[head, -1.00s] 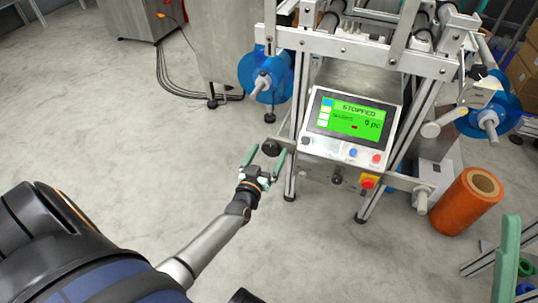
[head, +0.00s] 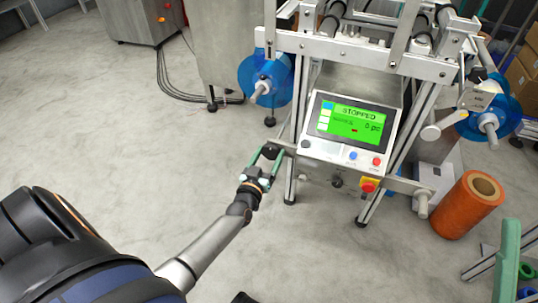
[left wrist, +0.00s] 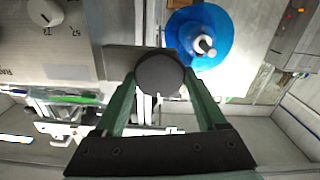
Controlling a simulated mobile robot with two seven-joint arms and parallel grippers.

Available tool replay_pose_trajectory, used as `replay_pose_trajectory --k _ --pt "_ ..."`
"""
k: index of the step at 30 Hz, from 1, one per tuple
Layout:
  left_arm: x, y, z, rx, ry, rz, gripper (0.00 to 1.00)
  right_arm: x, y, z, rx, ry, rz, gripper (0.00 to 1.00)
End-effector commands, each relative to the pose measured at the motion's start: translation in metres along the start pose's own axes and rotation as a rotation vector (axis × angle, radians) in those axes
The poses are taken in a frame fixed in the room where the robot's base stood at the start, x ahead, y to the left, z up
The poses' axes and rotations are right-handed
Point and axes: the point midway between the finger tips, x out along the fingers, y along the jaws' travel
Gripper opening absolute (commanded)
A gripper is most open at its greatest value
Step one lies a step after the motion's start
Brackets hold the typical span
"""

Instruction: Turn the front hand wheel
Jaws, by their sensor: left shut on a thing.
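The front hand wheel (head: 271,152) is a small dark round knob at the left end of the machine's lower front bar. My left gripper (head: 267,154) is shut on it, with one green finger on each side. In the left wrist view the wheel is a dark grey disc (left wrist: 160,74) between the fingertips (left wrist: 159,82). In the head view the fingers partly hide the wheel. A green finger-like piece (head: 507,258), probably of my right gripper, stands at the lower right edge; its jaws cannot be made out.
The control panel (head: 348,130) reads STOPPED on a green screen. Blue reels (head: 249,78) (head: 470,128) hang at both sides of the machine. A red-and-yellow switch (head: 369,185) sits on the front bar. An orange roll (head: 467,205) stands at the right.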

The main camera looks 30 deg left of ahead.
Motion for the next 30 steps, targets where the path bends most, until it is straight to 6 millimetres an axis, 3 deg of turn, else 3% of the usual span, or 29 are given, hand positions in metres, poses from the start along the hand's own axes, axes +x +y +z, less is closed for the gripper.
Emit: replay_pose_trajectory --k 4,14,30 --pt "-0.0003 -0.0001 0.0003 0.000 0.000 0.000 0.18 0.0001 0.0000 -0.0002 0.000 0.001 0.000 0.50" --pt "-0.0004 -0.0002 0.0003 -0.056 -0.001 0.000 0.18 0.0006 0.0003 -0.0008 -0.001 0.002 0.000 0.50" --pt "-0.0006 -0.0019 0.0014 -0.486 0.000 0.000 0.18 0.0008 0.0006 -0.0010 -0.003 0.003 0.000 0.50"
